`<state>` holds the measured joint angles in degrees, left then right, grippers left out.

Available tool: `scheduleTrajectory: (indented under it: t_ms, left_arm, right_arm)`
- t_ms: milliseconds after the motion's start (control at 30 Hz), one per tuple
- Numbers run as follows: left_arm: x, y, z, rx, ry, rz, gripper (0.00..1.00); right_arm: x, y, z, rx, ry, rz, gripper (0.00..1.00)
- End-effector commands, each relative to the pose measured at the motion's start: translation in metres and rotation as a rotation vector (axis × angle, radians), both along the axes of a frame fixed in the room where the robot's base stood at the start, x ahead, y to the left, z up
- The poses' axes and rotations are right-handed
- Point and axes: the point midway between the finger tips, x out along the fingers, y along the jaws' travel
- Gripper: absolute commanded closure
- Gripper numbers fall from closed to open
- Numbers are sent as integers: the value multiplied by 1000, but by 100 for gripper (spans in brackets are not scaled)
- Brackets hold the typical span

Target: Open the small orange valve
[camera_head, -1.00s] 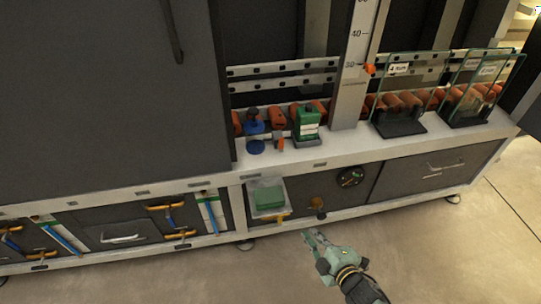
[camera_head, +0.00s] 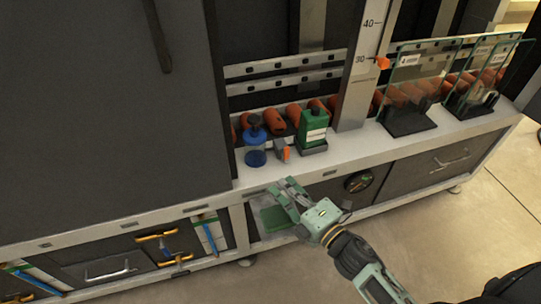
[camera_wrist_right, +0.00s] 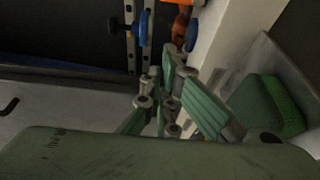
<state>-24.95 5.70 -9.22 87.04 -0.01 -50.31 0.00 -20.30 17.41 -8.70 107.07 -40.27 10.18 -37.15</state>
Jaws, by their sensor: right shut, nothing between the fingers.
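The small orange valve (camera_head: 286,153) is an orange handle on a grey body. My right gripper (camera_head: 281,188) is shut and empty, just in front of and below the ledge edge, apart from the valve. In the right wrist view its green fingers (camera_wrist_right: 170,95) point toward the ledge, with a blue round part (camera_wrist_right: 143,27) and orange parts (camera_wrist_right: 180,24) beyond. My left gripper is out of view.
A green sponge-like block (camera_head: 275,218) in a holder sits below my right gripper; it also shows in the right wrist view (camera_wrist_right: 262,108). A dark gauge (camera_head: 358,181) is on the front panel. Glass panels (camera_head: 415,75) stand at right. Open floor lies in front.

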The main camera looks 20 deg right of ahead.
Motion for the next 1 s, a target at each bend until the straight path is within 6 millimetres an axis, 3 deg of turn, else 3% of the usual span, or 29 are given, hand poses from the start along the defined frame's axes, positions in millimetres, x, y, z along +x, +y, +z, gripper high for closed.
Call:
scheduleTrajectory:
  t_ms: [367, 833, 1000]
  left_arm:
    - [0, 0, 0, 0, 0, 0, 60]
    - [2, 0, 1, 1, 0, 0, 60]
    - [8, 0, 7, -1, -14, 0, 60]
  right_arm:
    - [9, 3, 0, 0, -1, 0, 100]
    - [96, 37, 1, 0, -2, -1, 100]
    - [94, 10, -2, -3, 2, -1, 100]
